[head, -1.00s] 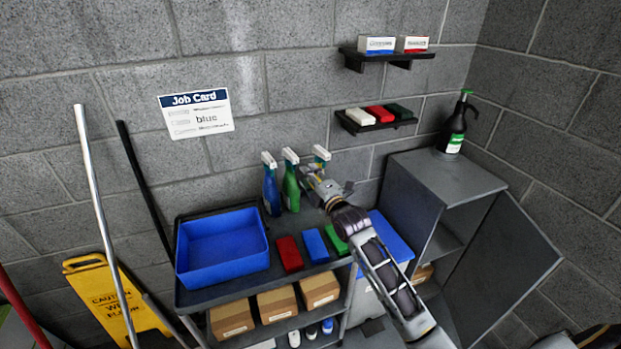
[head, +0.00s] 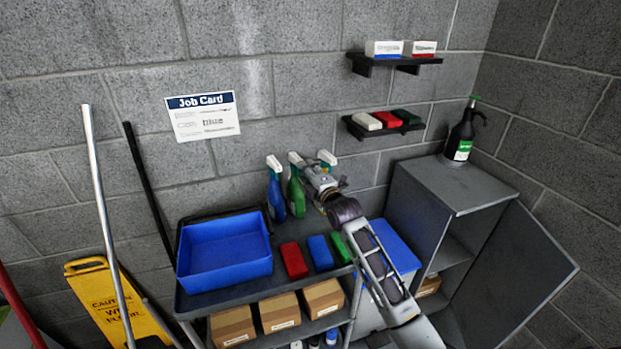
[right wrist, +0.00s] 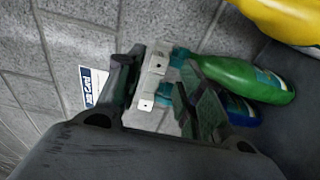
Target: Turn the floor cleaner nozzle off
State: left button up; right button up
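Three spray bottles with white nozzles stand at the back of the cart: a blue one (head: 276,190), a green one (head: 295,192) and a third (head: 327,160) mostly hidden behind my right gripper. I cannot read which is floor cleaner. My right gripper (head: 310,172) is at the green bottle's head. In the right wrist view, the green bottle (right wrist: 243,80) lies sideways in the picture, its white nozzle (right wrist: 155,78) between my spread fingers (right wrist: 160,98). The blue bottle (right wrist: 242,112) is partly hidden behind it; a yellow bottle (right wrist: 285,20) is close above. My left gripper is out of view.
The cart holds a blue tray (head: 225,281) and red (head: 294,261), blue (head: 320,252) and green (head: 341,246) blocks. A job card (head: 203,116) hangs on the wall. A grey cabinet (head: 455,185) with a black pump bottle (head: 463,135) stands right.

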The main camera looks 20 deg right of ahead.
jog(key=shift+w+a, duration=0.15)
jog(key=shift+w, duration=0.7)
jog(key=shift+w+a, duration=0.15)
jog(key=shift+w, duration=0.7)
jog(key=c, duration=0.6)
